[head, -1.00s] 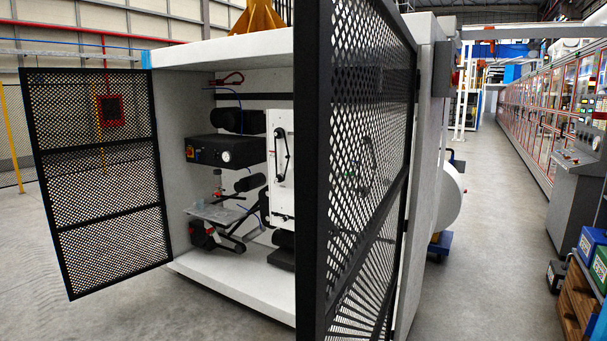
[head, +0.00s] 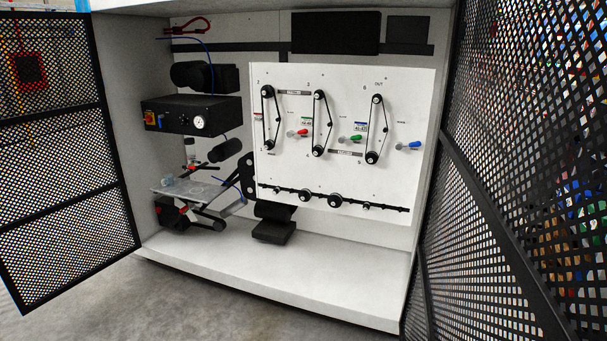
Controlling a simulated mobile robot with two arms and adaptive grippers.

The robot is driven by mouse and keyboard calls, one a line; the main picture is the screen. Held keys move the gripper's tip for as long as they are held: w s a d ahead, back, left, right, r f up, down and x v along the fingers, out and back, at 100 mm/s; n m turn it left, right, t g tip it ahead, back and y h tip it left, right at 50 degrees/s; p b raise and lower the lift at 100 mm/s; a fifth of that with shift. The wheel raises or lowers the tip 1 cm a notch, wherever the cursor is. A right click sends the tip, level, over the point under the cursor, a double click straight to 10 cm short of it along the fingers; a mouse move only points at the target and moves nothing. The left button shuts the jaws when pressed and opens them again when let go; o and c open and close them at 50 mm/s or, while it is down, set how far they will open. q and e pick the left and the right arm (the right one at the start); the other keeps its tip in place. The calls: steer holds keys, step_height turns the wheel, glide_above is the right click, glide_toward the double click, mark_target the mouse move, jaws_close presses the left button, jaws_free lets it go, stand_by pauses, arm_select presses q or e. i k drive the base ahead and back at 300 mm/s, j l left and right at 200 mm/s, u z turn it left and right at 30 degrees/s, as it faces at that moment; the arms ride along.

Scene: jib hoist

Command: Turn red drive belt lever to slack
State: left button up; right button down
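The red drive belt lever (head: 299,133) is on the white panel (head: 345,180) inside the cabinet, between the left belt (head: 269,118) and the middle belt (head: 319,124). Its red handle points to the right and slightly up. A green lever (head: 352,139) sits between the middle belt and the right belt (head: 376,128). A blue lever (head: 410,146) sits right of the right belt. The small labels by the levers are too small to read. Neither of my grippers is in view.
Mesh doors stand open at the left (head: 62,160) and right (head: 500,170). A black box with a gauge (head: 190,116) and a clear plate (head: 190,191) are left of the panel. The cabinet floor (head: 320,275) is mostly clear in front of the panel.

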mark_target(290, 134)
steer(key=i+j+u, duration=0.1)
steer(key=i+j, duration=0.25)
steer(key=i, duration=0.15)
steer(key=i+j, duration=0.3)
steer(key=i, duration=0.2)
steer(key=i+j+u, duration=0.15)
steer(key=i+j, duration=0.15)
steer(key=i, duration=0.2)
